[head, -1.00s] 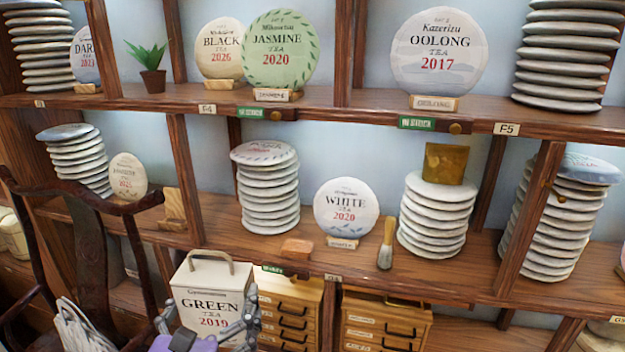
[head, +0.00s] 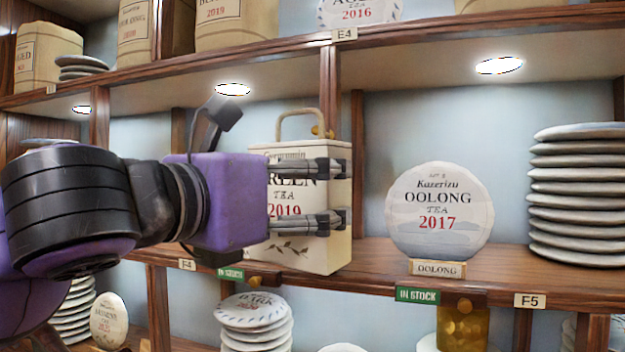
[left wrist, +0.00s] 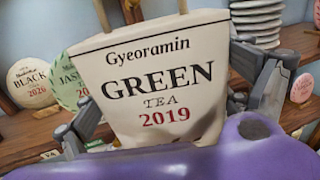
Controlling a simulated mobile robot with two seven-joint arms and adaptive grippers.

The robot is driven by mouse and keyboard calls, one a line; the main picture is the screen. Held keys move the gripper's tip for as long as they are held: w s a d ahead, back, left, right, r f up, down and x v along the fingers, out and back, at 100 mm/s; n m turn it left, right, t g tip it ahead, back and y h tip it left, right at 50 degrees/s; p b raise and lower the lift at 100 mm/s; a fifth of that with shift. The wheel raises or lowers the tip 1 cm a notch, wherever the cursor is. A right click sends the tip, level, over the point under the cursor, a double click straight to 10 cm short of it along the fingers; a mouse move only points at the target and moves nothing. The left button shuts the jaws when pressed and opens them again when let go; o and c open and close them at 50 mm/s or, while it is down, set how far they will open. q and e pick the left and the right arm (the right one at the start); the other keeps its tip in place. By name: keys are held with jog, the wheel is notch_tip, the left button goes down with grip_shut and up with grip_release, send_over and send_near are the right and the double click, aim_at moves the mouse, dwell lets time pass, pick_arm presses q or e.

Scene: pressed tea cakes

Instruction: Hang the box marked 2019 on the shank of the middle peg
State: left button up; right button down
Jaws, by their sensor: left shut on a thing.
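The cream box marked GREEN TEA 2019 (head: 330,258) is upright in the head view, its arched handle (head: 298,112) standing free above the lid. My left gripper (head: 340,194) comes from the left and is shut on the box, fingers across its printed front. The left wrist view shows the box (left wrist: 160,85) between the fingers. A brass round knob (head: 319,131) shows beside the handle, partly hidden; I cannot tell whether they touch. Two more brass knobs, a left one (head: 255,282) and a right one (head: 463,306), sit on the shelf edge below.
An OOLONG 2017 tea cake (head: 440,210) stands on the shelf right of the box. A tall stack of wrapped cakes (head: 578,195) is farther right. An upper shelf edge (head: 425,30) runs above, and an upright post (head: 330,85) is behind the handle.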

pick_arm(q)
jog(key=w+a+x, duration=0.1)
jog(key=x, duration=0.7)
jog(key=shift+w+a, duration=0.15)
jog(key=shift+a, duration=0.1)
dwell(1.0)
jog(key=shift+f, duration=0.1)
dwell(0.5)
jog(key=o, duration=1)
jog(key=shift+o, duration=0.2)
jog(key=shift+f, duration=0.1)
